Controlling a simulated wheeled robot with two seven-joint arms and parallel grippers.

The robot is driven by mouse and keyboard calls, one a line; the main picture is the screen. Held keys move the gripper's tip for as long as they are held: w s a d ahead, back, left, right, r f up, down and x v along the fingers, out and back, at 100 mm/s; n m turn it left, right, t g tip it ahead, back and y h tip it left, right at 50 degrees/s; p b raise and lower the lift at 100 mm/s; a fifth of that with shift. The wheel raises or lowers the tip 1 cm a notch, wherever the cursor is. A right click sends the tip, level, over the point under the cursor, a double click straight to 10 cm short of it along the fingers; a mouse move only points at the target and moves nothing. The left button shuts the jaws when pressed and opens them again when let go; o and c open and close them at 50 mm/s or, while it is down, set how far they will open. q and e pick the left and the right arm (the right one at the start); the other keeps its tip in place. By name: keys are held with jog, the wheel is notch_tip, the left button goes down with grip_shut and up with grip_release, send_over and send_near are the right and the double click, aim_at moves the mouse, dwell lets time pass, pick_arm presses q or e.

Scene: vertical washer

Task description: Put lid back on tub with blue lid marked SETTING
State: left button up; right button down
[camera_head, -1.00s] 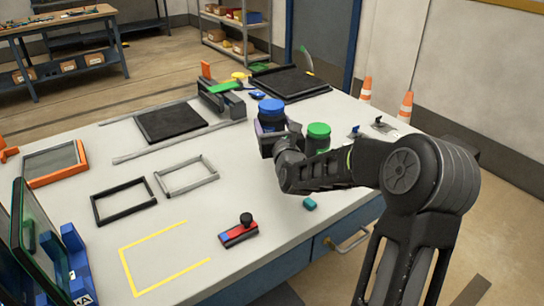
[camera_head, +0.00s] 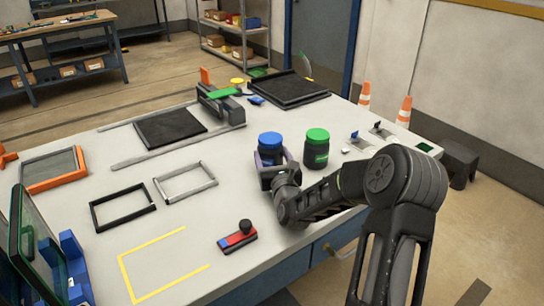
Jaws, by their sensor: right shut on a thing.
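The tub with the blue lid (camera_head: 270,141) stands upright near the middle of the table; the lid sits on top of its dark body. The marking on it is too small to read. My right gripper (camera_head: 268,166) is shut around the dark body below the lid, and its jaws hide much of the tub's lower part. Whether the tub's base touches the table cannot be told. A dark tub with a green lid (camera_head: 317,136) stands just to the right, apart from my gripper. My left gripper is not in view.
A red and blue block with a black knob (camera_head: 238,236) lies in front. Black (camera_head: 122,205) and grey (camera_head: 185,182) frames lie at left, a black tray (camera_head: 290,88) at the back. The table between the yellow outline (camera_head: 152,240) and the tubs is mostly clear.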

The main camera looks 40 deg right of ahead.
jog(key=shift+f, duration=0.1)
jog(key=shift+c, duration=1)
grip_release()
jog(key=b+v, duration=0.1)
jog(key=v, duration=1.1)
jog(key=shift+s, duration=0.1)
